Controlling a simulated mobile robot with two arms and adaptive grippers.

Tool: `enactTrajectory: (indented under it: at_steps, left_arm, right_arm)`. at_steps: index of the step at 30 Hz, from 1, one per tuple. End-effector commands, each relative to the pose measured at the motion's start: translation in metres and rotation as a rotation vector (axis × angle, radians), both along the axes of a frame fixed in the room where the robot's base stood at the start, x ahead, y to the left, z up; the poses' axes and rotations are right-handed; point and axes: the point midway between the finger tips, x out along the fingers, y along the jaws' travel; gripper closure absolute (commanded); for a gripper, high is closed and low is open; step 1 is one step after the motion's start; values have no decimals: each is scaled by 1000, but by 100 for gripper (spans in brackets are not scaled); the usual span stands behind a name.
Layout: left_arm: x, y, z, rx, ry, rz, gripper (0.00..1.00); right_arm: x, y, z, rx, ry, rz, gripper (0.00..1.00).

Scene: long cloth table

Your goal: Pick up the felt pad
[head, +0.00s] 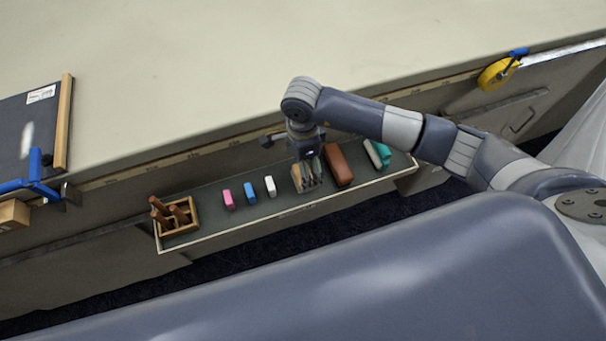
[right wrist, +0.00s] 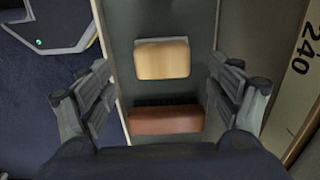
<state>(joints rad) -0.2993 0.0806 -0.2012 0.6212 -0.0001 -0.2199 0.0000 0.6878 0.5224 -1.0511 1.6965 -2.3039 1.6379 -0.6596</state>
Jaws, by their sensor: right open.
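A tan block with a thin grey edge (right wrist: 162,60), which may be the felt pad, lies on the narrow dark tray (head: 215,207). My right gripper (head: 309,182) is over the tray and partly hides this block in the head view. In the right wrist view my right gripper (right wrist: 161,78) is open and empty, its fingers apart on either side, with the tan block between and beyond them. I cannot tell how high the fingers are above it. A brown block with dark bristles (right wrist: 166,120) lies beside it, nearer my palm. My left gripper is not in view.
The tray also holds a wooden box of brown pegs (head: 178,217), a pink piece (head: 228,199), a blue piece (head: 250,193), a white piece (head: 270,186) and a teal-and-white piece (head: 378,154). The long table (head: 200,70) lies behind, with a yellow tape reel (head: 494,75) at its edge.

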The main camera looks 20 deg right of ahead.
Motion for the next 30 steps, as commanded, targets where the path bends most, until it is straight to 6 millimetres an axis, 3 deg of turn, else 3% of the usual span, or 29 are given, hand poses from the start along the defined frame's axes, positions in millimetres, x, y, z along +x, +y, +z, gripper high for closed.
enactTrajectory:
  at_steps: [12, 21, 23, 28, 30]
  left_arm:
    - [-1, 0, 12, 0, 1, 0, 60]
    - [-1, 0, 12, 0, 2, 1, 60]
    - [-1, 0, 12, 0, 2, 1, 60]
    - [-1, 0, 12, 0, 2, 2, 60]
    - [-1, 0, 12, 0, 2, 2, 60]
  right_arm:
    - [3, -1, -47, 2, 2, -1, 17]
    - [3, -1, -54, 3, -1, 1, 17]
    - [3, -1, -54, 3, -1, 1, 26]
    - [3, -1, -54, 3, -1, 1, 64]
    - [3, -1, -54, 2, 0, 1, 65]
